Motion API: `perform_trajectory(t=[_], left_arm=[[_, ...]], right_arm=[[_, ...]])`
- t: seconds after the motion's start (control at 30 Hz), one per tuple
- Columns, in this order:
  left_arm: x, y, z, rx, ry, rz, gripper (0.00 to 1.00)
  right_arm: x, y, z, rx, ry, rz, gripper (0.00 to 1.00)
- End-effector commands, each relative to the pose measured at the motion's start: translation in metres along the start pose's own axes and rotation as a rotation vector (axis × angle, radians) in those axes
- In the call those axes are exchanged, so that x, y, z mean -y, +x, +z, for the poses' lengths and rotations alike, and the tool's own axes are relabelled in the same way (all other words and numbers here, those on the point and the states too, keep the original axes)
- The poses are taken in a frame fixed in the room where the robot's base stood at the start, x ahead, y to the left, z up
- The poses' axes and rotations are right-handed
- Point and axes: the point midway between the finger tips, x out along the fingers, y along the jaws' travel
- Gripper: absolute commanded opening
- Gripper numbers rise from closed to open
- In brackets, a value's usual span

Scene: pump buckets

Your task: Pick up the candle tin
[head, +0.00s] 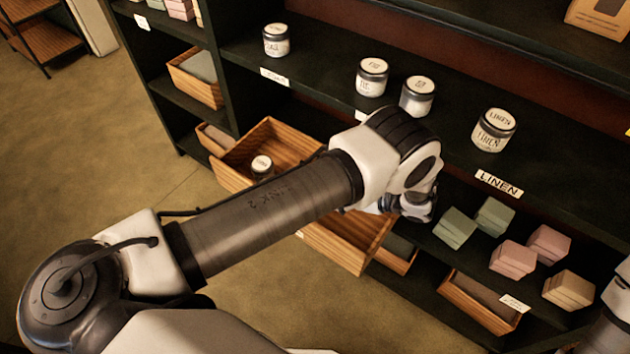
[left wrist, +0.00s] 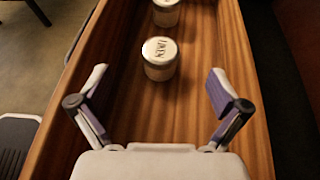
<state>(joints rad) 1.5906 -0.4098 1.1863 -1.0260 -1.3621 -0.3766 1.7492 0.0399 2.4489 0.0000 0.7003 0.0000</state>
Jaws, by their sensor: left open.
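In the left wrist view, a white candle tin (left wrist: 160,58) with a pale lettered lid stands upright in a long wooden box. A second tin (left wrist: 166,10) stands farther along, cut off by the top edge. My left gripper (left wrist: 157,80) is open, its fingers spread either side of the nearer tin and short of it, with nothing between them. In the head view the left gripper's fingers are hidden behind its own wrist. There, one tin (head: 262,166) shows in a wooden box; several others, including one labelled LINEN (head: 493,130), stand on the dark shelf.
The wooden box walls (left wrist: 245,90) rise on both sides of the gripper. In the head view, wooden boxes (head: 228,174) and (head: 345,250) jut from the dark shelving. Green and pink blocks (head: 512,259) sit on a lower shelf. The floor at left is open.

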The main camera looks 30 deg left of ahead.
Motion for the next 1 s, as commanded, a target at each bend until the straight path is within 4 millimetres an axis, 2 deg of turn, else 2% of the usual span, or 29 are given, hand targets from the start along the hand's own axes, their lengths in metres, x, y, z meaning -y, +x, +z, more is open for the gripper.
perform_trajectory(t=[0.03,0.2,0.4,0.53,0.6,0.7,0.87,1.0], left_arm=[[0.0,0.007,-0.017,0.0,0.0,0.0,0.99],[0.0,0.018,-0.044,0.0,0.0,0.0,0.99],[0.001,0.028,-0.058,0.001,-0.001,0.0,0.99],[0.0,0.052,-0.062,0.001,-0.001,0.003,0.99],[0.0,0.065,-0.053,0.0,0.0,0.005,0.99],[0.0,0.082,-0.054,0.0,-0.001,0.003,0.99],[0.001,0.101,-0.057,0.0,0.0,0.002,0.99],[0.002,0.126,-0.063,0.0,0.0,0.004,0.99]], right_arm=[[0.0,0.018,0.0,0.001,0.0,0.0,0.4],[0.0,0.047,0.001,0.001,0.0,0.0,0.4],[-0.001,0.067,0.0,0.001,0.0,0.0,0.4],[-0.001,0.089,0.0,0.0,0.0,0.0,0.4],[-0.001,0.075,0.001,0.002,0.0,0.0,0.4],[-0.001,0.073,0.0,0.0,0.0,0.0,0.4],[-0.001,0.073,0.0,0.0,0.0,0.0,0.4],[-0.001,0.072,0.0,0.001,0.0,0.0,0.4]])
